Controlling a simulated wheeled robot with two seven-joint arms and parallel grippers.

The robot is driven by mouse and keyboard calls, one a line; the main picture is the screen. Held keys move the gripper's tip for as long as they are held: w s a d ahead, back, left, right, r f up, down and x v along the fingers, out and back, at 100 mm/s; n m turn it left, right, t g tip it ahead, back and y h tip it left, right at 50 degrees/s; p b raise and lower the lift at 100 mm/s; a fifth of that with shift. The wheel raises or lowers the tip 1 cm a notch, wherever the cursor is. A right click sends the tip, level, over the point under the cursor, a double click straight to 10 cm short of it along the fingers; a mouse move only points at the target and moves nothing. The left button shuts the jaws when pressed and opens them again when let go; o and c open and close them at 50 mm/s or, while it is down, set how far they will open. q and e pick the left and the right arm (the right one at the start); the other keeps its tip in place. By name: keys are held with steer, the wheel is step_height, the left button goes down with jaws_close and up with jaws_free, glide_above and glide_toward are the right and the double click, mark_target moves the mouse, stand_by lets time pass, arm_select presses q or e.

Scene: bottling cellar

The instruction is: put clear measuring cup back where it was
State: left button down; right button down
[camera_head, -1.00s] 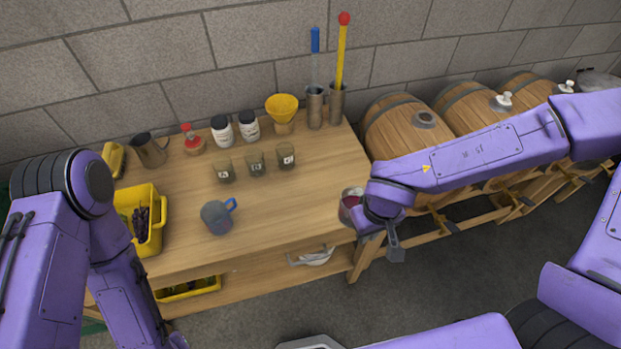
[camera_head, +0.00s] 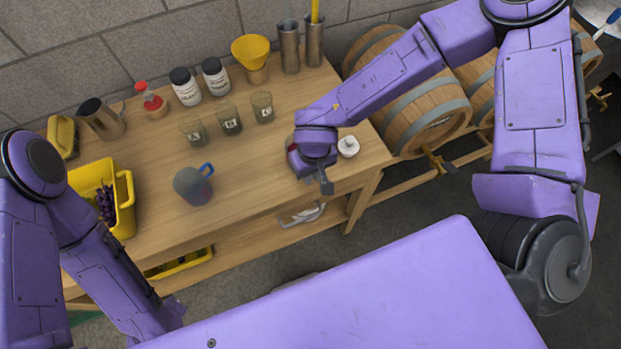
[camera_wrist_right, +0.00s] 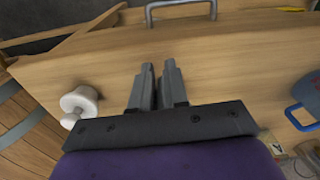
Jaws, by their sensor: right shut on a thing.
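The clear measuring cup (camera_head: 292,150), with something dark red in it, shows only as a sliver at the left side of my right gripper (camera_head: 312,163) in the head view. The gripper is shut on it over the right front part of the wooden table (camera_head: 255,185). Most of the cup is hidden, and I cannot tell whether it touches the tabletop. In the right wrist view the fingers (camera_wrist_right: 158,88) are close together and the cup cannot be made out. My left arm shows at the left, but its gripper is not in view.
A white bung (camera_head: 348,147) stands just right of my right gripper. A grey jug (camera_head: 192,187) with a blue handle stands to its left. Labelled glasses (camera_head: 229,121) stand behind. A yellow crate (camera_head: 122,205) is at the left and barrels (camera_head: 425,118) at the right.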

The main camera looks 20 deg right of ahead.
steer(key=shift+w+f, duration=0.2)
steer(key=shift+f, duration=0.35)
steer(key=shift+r, duration=0.15)
steer(key=shift+s+d, duration=0.1)
steer(key=shift+s, duration=0.15)
steer(key=c, duration=1.1)
jaws_free()
steer(key=shift+w, duration=0.15)
steer(key=shift+c, duration=0.2)
step_height(320, 180, up, 12)
steer(key=p, duration=0.1)
steer(key=s+d+f+m+t+h, duration=0.1)
steer(key=s+d+f+m+h, duration=0.25)
steer(key=d+f, duration=0.4)
steer(key=s+d+f+m+t+h, duration=0.15)
steer(key=s+d+f, duration=0.3)
steer(key=f, duration=0.55)
steer(key=s+d+f+m, duration=0.1)
steer(key=s+d+f, duration=0.1)
steer(key=s, duration=0.2)
steer(key=s+d+f+m+y, duration=0.1)
steer(key=s+d+f, duration=0.1)
steer(key=s+f, duration=0.1)
steer(key=shift+s+d+f+m, duration=0.25)
steer(key=shift+s+f+m, duration=0.15)
steer(key=shift+s, duration=0.5)
